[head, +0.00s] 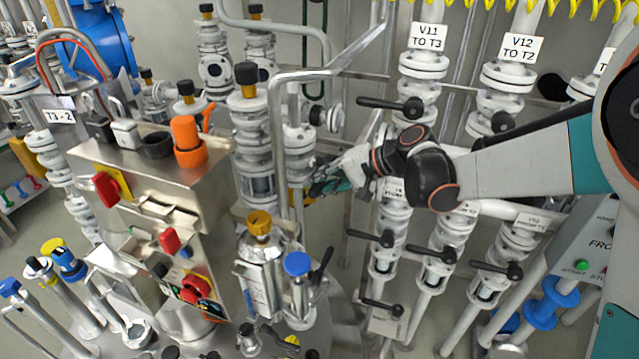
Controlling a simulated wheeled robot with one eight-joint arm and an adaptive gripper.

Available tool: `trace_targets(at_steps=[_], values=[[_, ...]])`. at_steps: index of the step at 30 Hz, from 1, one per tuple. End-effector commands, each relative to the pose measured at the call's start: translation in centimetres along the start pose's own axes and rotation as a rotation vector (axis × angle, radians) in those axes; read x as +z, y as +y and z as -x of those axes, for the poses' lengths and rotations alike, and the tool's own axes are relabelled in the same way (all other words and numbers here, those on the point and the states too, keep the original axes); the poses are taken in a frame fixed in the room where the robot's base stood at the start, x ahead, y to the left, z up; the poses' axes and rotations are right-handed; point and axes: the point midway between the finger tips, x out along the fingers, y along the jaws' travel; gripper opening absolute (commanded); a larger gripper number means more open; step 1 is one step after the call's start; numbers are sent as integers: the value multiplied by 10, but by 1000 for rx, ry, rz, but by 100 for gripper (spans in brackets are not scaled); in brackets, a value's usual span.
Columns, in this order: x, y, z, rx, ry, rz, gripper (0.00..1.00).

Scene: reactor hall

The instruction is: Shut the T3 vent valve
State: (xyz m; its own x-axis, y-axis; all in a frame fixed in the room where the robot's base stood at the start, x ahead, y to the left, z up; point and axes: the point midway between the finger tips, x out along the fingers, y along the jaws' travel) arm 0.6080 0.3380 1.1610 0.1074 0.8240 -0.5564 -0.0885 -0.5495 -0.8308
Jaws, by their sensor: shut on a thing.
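My gripper (324,183), with teal and dark fingers, reaches in from the right to the white flanged pipework at the middle of the head view. It is shut on a small yellow-orange handle (296,197) beside a vertical white pipe (300,148). The fingertips and much of the handle are small and partly hidden, so the handle's exact angle cannot be told. I cannot read any label naming the T3 vent valve. A tag marked T3 - 2 (59,116) hangs at the left.
A steel cabinet (150,185) with red and orange knobs stands left of the gripper. A bent steel pipe (275,110) rises close by. Pipes labelled V11 to T3 (428,37) and V12 to T2 (521,47), with black lever handles (390,104), crowd the right. There is little free room.

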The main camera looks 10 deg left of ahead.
Motion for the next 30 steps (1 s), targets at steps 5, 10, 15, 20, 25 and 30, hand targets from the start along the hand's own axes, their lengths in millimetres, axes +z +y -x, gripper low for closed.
trace_targets(at_steps=[5, 10, 15, 20, 25, 30], values=[[-2, -2, 1, -5, 2, -4, 0], [-2, -2, 1, -5, 2, -4, 0], [-2, -2, 1, -4, 2, -3, 39], [-1, -1, 0, -3, 1, -2, 39], [-1, -1, 2, -2, 0, -2, 39], [-2, -1, 21, -2, 3, -3, 39]])
